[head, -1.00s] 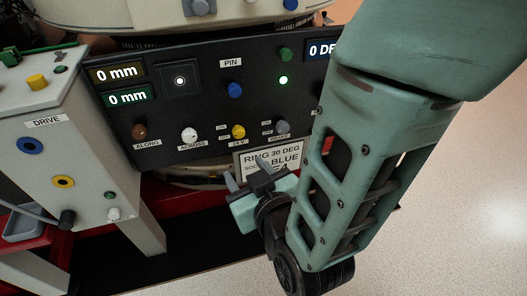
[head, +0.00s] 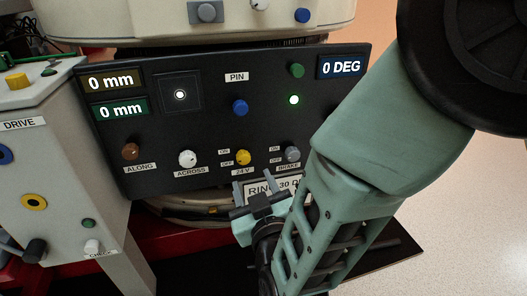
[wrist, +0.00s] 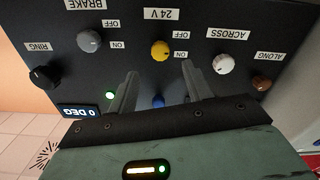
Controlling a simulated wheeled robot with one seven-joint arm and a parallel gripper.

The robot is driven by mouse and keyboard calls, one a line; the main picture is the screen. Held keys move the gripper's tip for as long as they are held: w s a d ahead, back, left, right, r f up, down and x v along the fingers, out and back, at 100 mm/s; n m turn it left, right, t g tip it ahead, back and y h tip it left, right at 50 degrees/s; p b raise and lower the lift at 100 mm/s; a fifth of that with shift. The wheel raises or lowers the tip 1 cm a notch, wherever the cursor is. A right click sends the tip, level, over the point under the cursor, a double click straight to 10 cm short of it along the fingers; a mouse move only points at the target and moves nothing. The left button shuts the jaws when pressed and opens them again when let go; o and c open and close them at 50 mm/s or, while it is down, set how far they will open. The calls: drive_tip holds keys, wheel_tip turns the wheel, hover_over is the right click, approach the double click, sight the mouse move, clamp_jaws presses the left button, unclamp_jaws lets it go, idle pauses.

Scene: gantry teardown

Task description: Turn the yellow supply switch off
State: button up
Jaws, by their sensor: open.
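The yellow supply switch (head: 243,157) is a small knob on the black panel, above the "24 V" label, with ON and OFF marks at its left. Which mark it points to is too small to tell. It also shows in the wrist view (wrist: 160,50), where the panel appears upside down. My gripper (head: 258,190) is open and empty, just below the switch in the head view. In the wrist view its two fingers (wrist: 160,72) point toward the panel, one on each side of the switch's line, apart from it.
A grey brake knob (head: 292,154) is right of the switch; a white across knob (head: 187,158) and brown along knob (head: 130,151) are left. A blue pin button (head: 240,107) is above. A sign (head: 258,187) sits behind my gripper. A drive cabinet (head: 60,170) stands at left.

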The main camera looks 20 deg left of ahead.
sight(244, 161)
drive_tip(key=b+x, duration=0.2)
drive_tip(key=x, duration=0.5)
drive_tip(key=shift+w+a, duration=0.25)
drive_tip(key=shift+w, duration=0.05)
drive_tip(key=c, duration=1)
